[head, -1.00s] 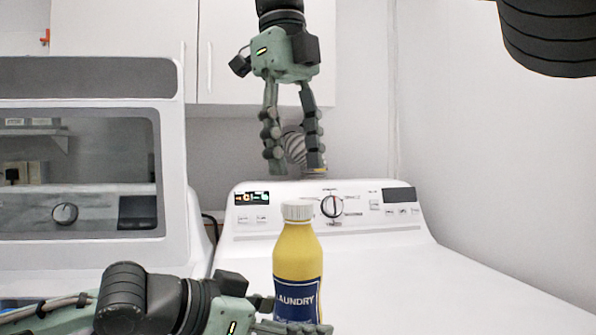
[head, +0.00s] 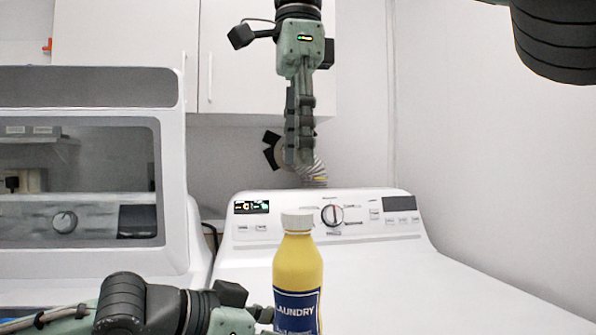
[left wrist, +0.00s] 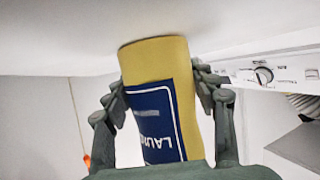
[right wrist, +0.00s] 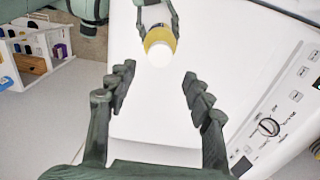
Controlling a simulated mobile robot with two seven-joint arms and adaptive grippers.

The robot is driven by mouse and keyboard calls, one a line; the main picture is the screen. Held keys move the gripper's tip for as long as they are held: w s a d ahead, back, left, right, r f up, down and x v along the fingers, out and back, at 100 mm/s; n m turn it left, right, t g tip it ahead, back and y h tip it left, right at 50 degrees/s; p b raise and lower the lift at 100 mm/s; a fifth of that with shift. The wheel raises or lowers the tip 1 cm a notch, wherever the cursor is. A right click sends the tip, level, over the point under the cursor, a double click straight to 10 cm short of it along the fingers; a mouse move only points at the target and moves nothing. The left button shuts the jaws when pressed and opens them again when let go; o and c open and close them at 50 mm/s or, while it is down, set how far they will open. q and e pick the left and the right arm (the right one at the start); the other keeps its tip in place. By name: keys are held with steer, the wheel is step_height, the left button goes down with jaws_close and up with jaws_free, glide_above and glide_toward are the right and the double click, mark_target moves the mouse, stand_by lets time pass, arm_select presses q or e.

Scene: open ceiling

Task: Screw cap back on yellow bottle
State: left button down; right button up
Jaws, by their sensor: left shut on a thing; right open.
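The yellow bottle (head: 298,268) with a blue "LAUNDRY" label stands upright in the head view, with the white cap (head: 297,220) on its neck. My left gripper (left wrist: 160,90) is shut around the bottle body, its fingers on both sides; the bottle fills the middle of the left wrist view (left wrist: 157,62). My right gripper (head: 299,160) hangs above the bottle, pointing down, open and empty. In the right wrist view, the cap (right wrist: 159,54) shows from above, beyond and between the open fingertips (right wrist: 155,95). How tightly the cap sits cannot be told.
A white washer (head: 440,275) with a control panel (head: 330,215) lies behind the bottle, its top clear. A second white machine (head: 90,255) stands at left. White cabinets (head: 130,50) hang behind the right arm.

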mark_target(299, 212)
steer(key=shift+f, duration=4)
jaws_close()
steer(key=m, duration=1.2)
steer(key=shift+o, duration=0.4)
jaws_free()
